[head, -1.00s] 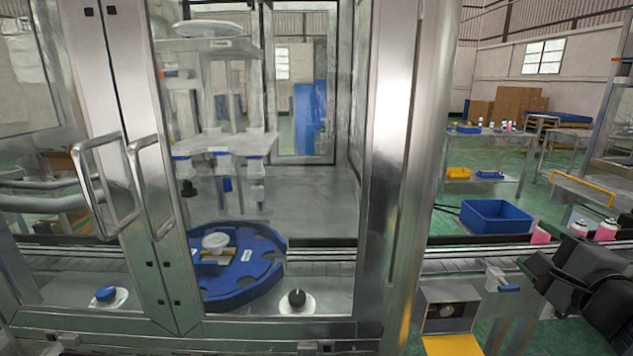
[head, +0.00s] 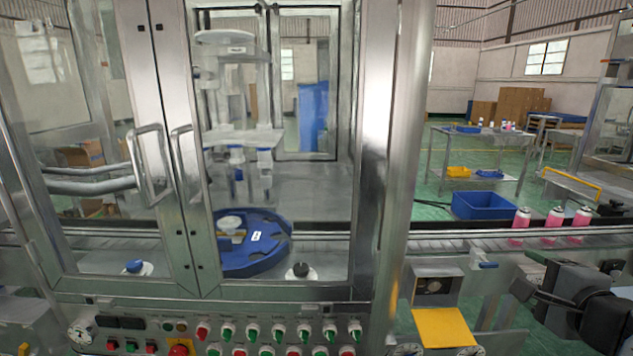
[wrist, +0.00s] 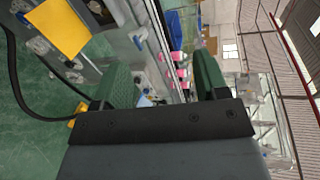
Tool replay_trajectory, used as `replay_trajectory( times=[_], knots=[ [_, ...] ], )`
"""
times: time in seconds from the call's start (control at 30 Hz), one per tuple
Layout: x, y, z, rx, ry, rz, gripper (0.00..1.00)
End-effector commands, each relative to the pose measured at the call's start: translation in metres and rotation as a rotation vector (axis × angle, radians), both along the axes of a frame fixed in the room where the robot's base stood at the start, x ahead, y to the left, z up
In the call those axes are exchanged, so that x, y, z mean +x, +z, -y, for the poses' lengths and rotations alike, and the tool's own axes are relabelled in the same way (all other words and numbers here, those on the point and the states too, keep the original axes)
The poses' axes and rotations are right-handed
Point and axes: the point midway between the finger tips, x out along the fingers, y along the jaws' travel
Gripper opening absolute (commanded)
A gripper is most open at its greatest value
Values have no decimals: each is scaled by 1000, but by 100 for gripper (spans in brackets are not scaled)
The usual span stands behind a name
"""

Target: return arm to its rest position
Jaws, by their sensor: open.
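My gripper (head: 532,278) is at the lower right of the head view, dark grey, in front of the conveyor. In the wrist view my gripper (wrist: 160,85) shows two green-padded fingers spread wide apart with nothing held between them. The crimping machine (head: 385,150) stands closed at the left and centre, with its steel-framed glass doors and a blue round star wheel (head: 262,258) inside. My gripper is to the right of the machine and apart from it.
Several pink cans (head: 553,222) stand on the conveyor (head: 470,240) behind my arm. A yellow plate (head: 443,327) juts out left of my gripper. A control panel with buttons (head: 270,333) runs along the machine's front. A blue bin (head: 490,205) lies beyond the conveyor.

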Motion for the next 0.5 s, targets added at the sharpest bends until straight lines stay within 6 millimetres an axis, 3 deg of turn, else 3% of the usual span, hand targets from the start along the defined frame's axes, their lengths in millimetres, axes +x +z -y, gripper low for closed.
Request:
replay_trajectory(
  times=[0.27, 0.37, 0.5],
  knots=[
    [-4, -59, -31, -135, 144, -315, 67],
    [-7, -84, -54, -235, 263, -469, 67],
    [-18, -118, -99, -501, 538, -725, 67]
  ],
)
